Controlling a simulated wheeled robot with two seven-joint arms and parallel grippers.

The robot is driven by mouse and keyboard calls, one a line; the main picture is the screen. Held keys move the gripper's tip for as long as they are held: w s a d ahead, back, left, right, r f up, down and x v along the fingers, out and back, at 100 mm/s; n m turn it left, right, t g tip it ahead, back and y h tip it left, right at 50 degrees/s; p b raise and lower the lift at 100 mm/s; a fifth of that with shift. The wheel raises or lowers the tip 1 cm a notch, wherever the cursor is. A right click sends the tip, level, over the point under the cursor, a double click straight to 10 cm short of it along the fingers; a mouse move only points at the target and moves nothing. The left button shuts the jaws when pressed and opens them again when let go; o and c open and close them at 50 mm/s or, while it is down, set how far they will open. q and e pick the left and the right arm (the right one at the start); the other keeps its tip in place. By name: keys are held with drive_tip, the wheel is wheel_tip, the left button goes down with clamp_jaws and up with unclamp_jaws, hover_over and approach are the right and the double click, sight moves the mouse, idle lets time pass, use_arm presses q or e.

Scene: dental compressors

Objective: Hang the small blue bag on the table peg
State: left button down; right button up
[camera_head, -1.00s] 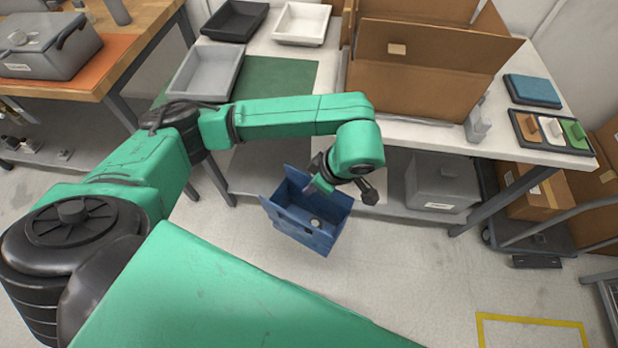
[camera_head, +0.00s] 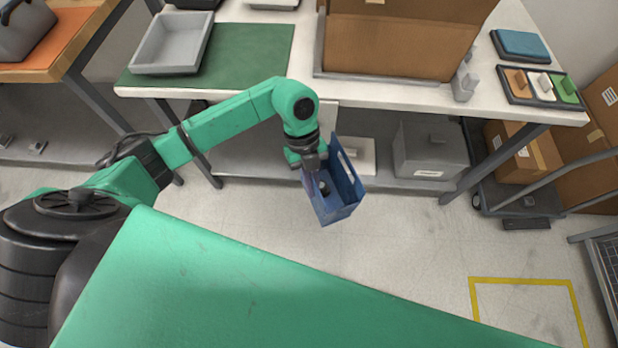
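The small blue bag (camera_head: 343,196) is an open-topped, box-like carrier with a slot in its upper side. It hangs in the air in front of the white table (camera_head: 408,105), below the level of the tabletop. My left gripper (camera_head: 312,168) points down at the bag's left side and is shut on its edge; the fingertips are partly hidden. The bag is slightly tilted. I cannot make out a peg on the table's front edge. My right gripper is not in view.
On the table stand a large cardboard box (camera_head: 395,40), a grey tray (camera_head: 171,43) on a green mat (camera_head: 250,55), and a small tray of coloured pieces (camera_head: 541,87). A grey bin (camera_head: 430,150) sits on the lower shelf. The floor in front is clear.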

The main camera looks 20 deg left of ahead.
use_arm(q)
drive_tip(key=n+t, duration=0.1)
drive_tip(key=n, duration=0.1)
drive_tip(key=f+n+h, duration=0.1)
drive_tip(key=n, duration=0.2)
drive_tip(key=f+n+t+b, duration=0.1)
drive_tip(key=n, duration=0.1)
drive_tip(key=shift+s+d+t+h, duration=0.15)
drive_tip(key=shift+s+t+h, duration=0.1)
drive_tip(key=shift+t+h, duration=0.05)
drive_tip(key=n+t, duration=0.1)
drive_tip(key=n, duration=0.1)
drive_tip(key=n+t, duration=0.1)
drive_tip(key=n, duration=0.2)
drive_tip(key=shift+f+n+b, duration=0.1)
drive_tip(key=shift+n+b, duration=0.2)
drive_tip(key=shift+b, duration=0.05)
drive_tip(key=shift+w+a+f+b, duration=0.4)
drive_tip(key=shift+w+b, duration=0.45)
drive_tip(key=shift+w, duration=0.95)
drive_tip(key=shift+w+a+f+b, duration=0.25)
drive_tip(key=shift+w+a+b, duration=0.45)
drive_tip(key=shift+w, duration=1.15)
drive_tip(key=shift+w+a+f+b, duration=0.3)
drive_tip(key=shift+w+b, duration=0.7)
drive_tip(key=shift+w, duration=0.8)
